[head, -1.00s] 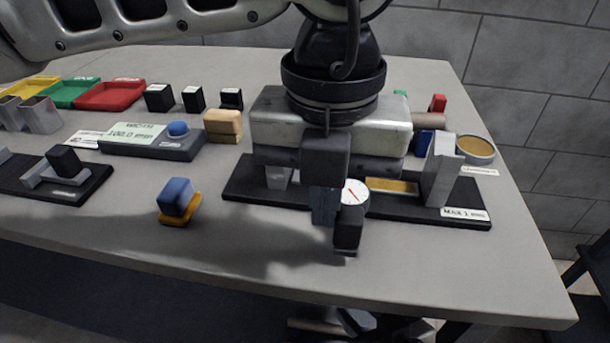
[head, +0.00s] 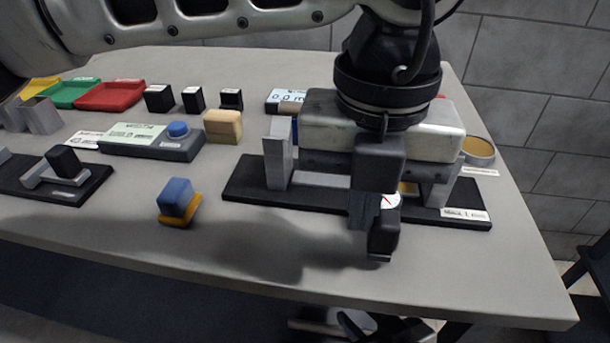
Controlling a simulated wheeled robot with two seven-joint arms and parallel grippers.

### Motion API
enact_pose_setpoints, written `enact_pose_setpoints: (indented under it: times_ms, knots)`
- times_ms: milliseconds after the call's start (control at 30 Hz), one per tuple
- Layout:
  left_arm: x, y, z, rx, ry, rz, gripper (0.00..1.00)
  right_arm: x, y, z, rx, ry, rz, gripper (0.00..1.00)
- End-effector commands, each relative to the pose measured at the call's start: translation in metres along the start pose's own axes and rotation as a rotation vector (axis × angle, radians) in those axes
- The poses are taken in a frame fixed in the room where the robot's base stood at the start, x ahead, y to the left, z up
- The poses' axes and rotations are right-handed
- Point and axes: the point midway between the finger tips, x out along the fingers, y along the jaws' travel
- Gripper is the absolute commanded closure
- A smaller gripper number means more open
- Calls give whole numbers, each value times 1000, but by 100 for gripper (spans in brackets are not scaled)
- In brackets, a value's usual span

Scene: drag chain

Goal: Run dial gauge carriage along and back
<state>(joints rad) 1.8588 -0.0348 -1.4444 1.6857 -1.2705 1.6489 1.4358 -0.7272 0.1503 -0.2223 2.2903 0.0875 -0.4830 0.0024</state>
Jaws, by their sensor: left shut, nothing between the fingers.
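The dial gauge (head: 389,200), with a white round face and a red needle, is on the right half of a dark rail base (head: 245,182). My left gripper (head: 366,215) is over the base with its fingers shut and empty, close against the left side of the dial. I cannot tell whether they touch. The gripper hides most of the carriage. A grey post (head: 277,158) stands at the base's left end. Another grey post (head: 439,188) at the right end is partly hidden. My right gripper (head: 365,325) is low at the bottom edge, mostly out of sight.
A blue block on a yellow foot (head: 177,200) sits left of the base. A display unit (head: 150,140), a tan block (head: 222,126), small black blocks and coloured trays (head: 110,97) lie farther left. A round tin (head: 478,150) is behind right. The table's front strip is clear.

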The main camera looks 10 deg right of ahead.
Motion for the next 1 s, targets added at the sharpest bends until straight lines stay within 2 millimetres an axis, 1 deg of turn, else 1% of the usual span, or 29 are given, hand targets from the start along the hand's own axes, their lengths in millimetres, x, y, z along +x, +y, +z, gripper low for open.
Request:
enact_pose_setpoints:
  times_ms: [1000]
  knots:
    - [0,-35,0,-1,0,-2,100,1,0,-5,6,10,2,64]
